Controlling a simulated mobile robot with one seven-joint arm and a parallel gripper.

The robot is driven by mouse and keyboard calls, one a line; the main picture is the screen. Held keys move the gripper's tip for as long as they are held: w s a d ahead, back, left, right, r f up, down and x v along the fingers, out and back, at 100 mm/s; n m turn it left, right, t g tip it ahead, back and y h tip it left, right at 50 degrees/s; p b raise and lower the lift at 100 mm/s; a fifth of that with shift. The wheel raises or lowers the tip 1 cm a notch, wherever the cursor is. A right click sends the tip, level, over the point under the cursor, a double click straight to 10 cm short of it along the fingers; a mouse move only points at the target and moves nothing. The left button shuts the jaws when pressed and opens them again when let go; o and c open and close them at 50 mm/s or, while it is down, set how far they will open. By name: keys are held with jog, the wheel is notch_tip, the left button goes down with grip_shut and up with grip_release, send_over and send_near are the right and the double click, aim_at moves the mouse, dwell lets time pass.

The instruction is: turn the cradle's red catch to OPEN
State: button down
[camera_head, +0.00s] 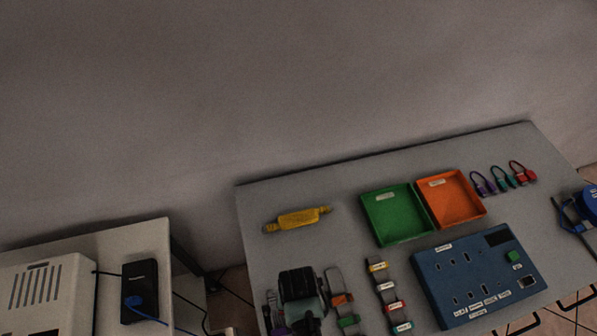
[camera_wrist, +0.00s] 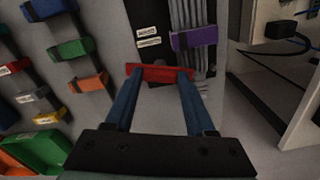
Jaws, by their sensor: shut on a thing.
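The red catch (camera_wrist: 160,70) lies crosswise between the blue fingertips of my gripper (camera_wrist: 160,80) in the wrist view. My gripper is shut on it, and the fingertips partly cover its near edge. In the head view my dark and teal wrist (camera_head: 300,292) is over the near left of the table and hides the catch.
A purple tag (camera_wrist: 193,38) is on the cables just right of the catch. Several coloured tagged leads (camera_head: 388,296) lie right of my wrist. A blue socket panel (camera_head: 432,262), green tray (camera_head: 378,230), orange tray (camera_head: 437,217) and yellow connector (camera_head: 298,218) are on the table.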

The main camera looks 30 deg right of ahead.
jog(key=m+p, duration=0.1)
jog(key=m, duration=0.2)
jog(key=shift+r+m, duration=0.15)
jog(key=shift+m, duration=0.25)
jog(key=m+p, duration=0.1)
jog(key=m, duration=0.2)
jog(key=shift+m+p, duration=0.3)
jog(key=m+p, duration=0.1)
jog(key=m, duration=0.2)
jog(key=shift+m, duration=0.3)
jog(key=shift+m+p, duration=0.3)
jog(key=shift+m, duration=1.4)
jog(key=shift+d, duration=0.1)
jog(key=shift+c, duration=1.2)
grip_release()
notch_tip(320, 180, up, 13)
